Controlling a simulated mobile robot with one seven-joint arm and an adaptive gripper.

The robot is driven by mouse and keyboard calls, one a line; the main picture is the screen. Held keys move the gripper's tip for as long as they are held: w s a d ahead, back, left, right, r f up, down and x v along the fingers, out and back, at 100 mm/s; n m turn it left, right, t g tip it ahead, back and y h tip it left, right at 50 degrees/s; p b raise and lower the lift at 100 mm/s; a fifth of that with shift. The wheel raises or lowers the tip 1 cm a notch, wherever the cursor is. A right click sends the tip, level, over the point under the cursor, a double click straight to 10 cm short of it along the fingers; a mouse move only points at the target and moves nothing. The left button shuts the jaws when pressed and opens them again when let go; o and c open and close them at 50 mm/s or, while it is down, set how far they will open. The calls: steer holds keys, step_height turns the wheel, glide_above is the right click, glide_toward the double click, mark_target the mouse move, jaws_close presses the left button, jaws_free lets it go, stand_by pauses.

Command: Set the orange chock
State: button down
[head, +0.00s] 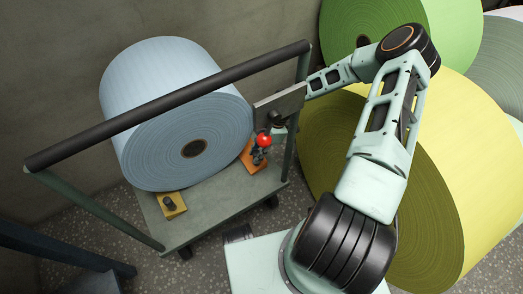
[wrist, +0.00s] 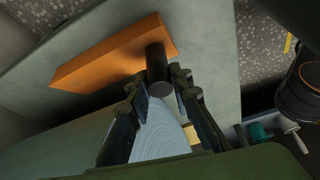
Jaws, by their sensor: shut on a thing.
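The orange chock (head: 247,157) is at the right side of the pale blue roll (head: 160,95) on the cart. It is partly hidden by my gripper (head: 259,157) in the head view. In the wrist view the orange chock (wrist: 105,62) shows as a long block with a dark round peg (wrist: 157,66). My gripper (wrist: 161,92) is shut on this peg. The roll (wrist: 160,140) shows between the fingers. I cannot tell whether the chock touches the roll or rests fully on the deck.
A yellow chock (head: 178,208) with a dark peg sits at the roll's front left. The grey cart deck (head: 205,220) is bare along its front edge. The dark cart handle (head: 170,105) crosses above. Large yellow (head: 465,150) and green (head: 345,25) rolls stand at the right.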

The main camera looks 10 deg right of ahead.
steer(key=a, duration=0.2)
steer(key=s+a, duration=0.1)
steer(key=a, duration=0.1)
steer(key=shift+s, duration=0.15)
steer(key=shift+a, duration=0.15)
steer(key=c, duration=1.8)
jaws_free()
steer(key=shift+o, duration=0.3)
steer(key=shift+d+r, duration=0.35)
steer(key=shift+r, duration=0.1)
steer(key=v, duration=1.1)
